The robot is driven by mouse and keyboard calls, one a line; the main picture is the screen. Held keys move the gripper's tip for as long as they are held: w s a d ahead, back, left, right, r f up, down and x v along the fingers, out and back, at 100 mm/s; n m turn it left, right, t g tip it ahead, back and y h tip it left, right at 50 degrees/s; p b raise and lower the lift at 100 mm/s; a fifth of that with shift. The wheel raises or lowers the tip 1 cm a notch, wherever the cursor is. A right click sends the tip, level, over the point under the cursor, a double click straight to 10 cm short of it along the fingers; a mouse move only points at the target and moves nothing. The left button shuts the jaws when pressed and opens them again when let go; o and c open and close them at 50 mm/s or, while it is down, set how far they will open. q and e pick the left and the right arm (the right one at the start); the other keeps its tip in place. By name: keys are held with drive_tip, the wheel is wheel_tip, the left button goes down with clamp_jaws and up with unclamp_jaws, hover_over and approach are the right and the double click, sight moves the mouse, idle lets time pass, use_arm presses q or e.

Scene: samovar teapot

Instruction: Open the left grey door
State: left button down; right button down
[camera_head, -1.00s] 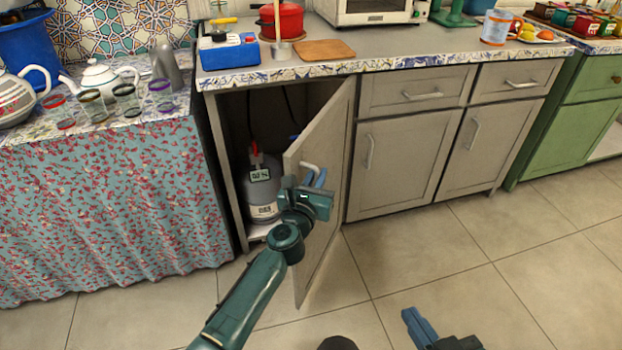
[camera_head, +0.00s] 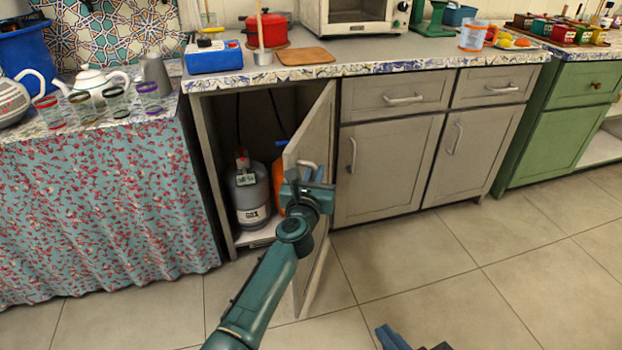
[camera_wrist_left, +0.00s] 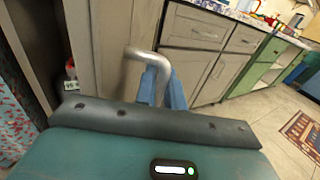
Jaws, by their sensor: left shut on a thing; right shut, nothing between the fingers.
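The left grey door (camera_head: 320,130) stands swung well open from the cabinet, hinged on its right side, its free edge toward me. My left gripper (camera_head: 308,174) is shut on the door's metal handle (camera_wrist_left: 146,54). In the left wrist view the blue fingers (camera_wrist_left: 158,88) close around the handle's end. The arm hides the lower middle of the door. My right gripper (camera_head: 390,337) is low at the bottom edge of the head view, above the floor, shut and empty.
Inside the open cabinet are a grey gas cylinder (camera_head: 250,195) and an orange object (camera_head: 279,182) partly behind the door. A table with a floral cloth (camera_head: 110,200) stands left. Closed grey doors (camera_head: 386,170) and a green cabinet (camera_head: 555,140) are right. The tiled floor (camera_head: 450,270) is clear.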

use_arm(q)
drive_tip(key=shift+s+d+f, duration=0.1)
drive_tip(key=shift+d+f, duration=0.05)
drive_tip(key=shift+f, duration=0.15)
use_arm(e)
drive_tip(key=shift+w, duration=0.1)
use_arm(q)
drive_tip(key=c, duration=1.6)
unclamp_jaws()
drive_tip(key=shift+r, duration=0.2)
